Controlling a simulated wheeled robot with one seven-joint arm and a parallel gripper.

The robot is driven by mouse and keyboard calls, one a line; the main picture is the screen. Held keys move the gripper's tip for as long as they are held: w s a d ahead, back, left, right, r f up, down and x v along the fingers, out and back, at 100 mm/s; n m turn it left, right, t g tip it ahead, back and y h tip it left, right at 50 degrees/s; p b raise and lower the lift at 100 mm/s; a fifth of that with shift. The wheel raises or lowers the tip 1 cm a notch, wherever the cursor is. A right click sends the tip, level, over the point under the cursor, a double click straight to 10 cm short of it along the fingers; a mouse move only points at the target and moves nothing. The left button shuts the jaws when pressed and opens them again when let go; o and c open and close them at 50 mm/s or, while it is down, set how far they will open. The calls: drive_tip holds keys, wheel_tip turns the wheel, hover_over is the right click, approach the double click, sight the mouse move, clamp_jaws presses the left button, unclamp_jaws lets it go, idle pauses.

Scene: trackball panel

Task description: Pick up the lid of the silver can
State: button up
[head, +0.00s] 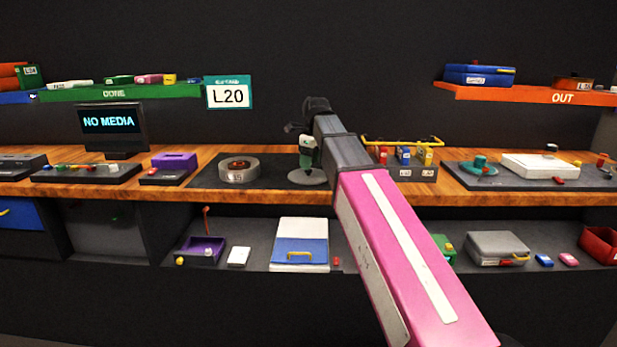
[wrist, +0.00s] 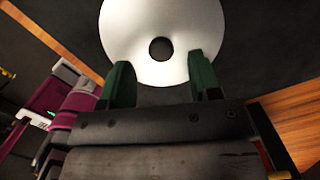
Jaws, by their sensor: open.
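A round silver can (head: 226,175) with a small label sits on the dark mat, with something reddish-brown at its centre. To its right a flat pale grey disc (head: 307,180), which looks like the lid, lies on the same mat. In the wrist view the disc (wrist: 195,25) is large and pale with a round dark spot in its middle; I cannot tell whether that is a knob or a hole. My gripper (head: 306,163) points down above the disc. In the wrist view its green fingers (wrist: 161,62) are open and empty, either side of the dark spot's near edge.
A purple box (head: 175,162) stands left of the mat. A rack of small coloured items (head: 405,157) with a yellow handle stands close on the right. Orange (head: 537,94) and green (head: 120,92) shelves hang above; a lower shelf holds more boxes.

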sight(308, 173)
drive_tip(key=shift+w+a+f, duration=0.1)
drive_tip(key=shift+f, duration=0.65)
drive_tip(key=shift+w+a+f, duration=0.1)
drive_tip(key=shift+f, duration=0.65)
drive_tip(key=c, duration=1)
drive_tip(key=shift+r, duration=0.15)
